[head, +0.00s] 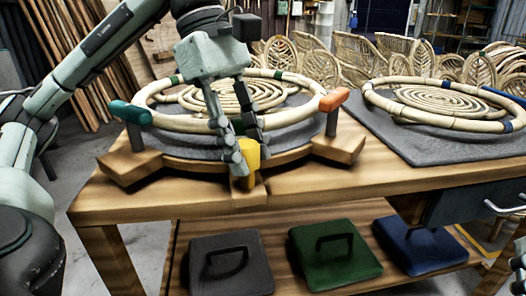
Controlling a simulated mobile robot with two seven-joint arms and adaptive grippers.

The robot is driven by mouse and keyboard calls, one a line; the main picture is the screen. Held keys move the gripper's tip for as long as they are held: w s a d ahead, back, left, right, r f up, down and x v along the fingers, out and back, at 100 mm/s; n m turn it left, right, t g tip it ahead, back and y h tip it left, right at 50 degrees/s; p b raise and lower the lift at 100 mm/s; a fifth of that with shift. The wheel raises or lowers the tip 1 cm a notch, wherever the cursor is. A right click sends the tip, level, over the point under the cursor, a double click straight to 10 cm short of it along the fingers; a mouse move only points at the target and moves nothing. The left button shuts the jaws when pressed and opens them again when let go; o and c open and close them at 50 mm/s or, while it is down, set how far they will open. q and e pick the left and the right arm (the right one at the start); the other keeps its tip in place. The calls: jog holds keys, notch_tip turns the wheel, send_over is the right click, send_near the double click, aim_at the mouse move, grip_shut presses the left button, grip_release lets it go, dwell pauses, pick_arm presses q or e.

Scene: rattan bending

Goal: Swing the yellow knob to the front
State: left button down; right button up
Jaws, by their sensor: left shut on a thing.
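The yellow knob (251,151) is at the front edge of the round wooden bending jig (290,160) on the workbench. My left gripper (246,145) reaches down from above, its dark fingers around the upper part of the knob. It is shut on the knob, and the fingers partly hide it. A pale rattan ring (172,116) with a coiled centre lies on the jig. My right gripper is not clearly seen; only a bit of pale arm shows at the lower right edge.
A green knob (132,112) is at the jig's left and an orange knob (333,99) at its right. A second rattan ring (447,123) lies on a grey mat (408,148). Grey, green (335,257) and blue handled blocks sit on the lower shelf.

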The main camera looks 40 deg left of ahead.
pick_arm(q)
jog(key=shift+s+a, duration=0.25)
jog(key=shift+s, duration=0.05)
jog(key=c, duration=1.1)
grip_release()
jog(key=v, duration=1.2)
dwell(0.6)
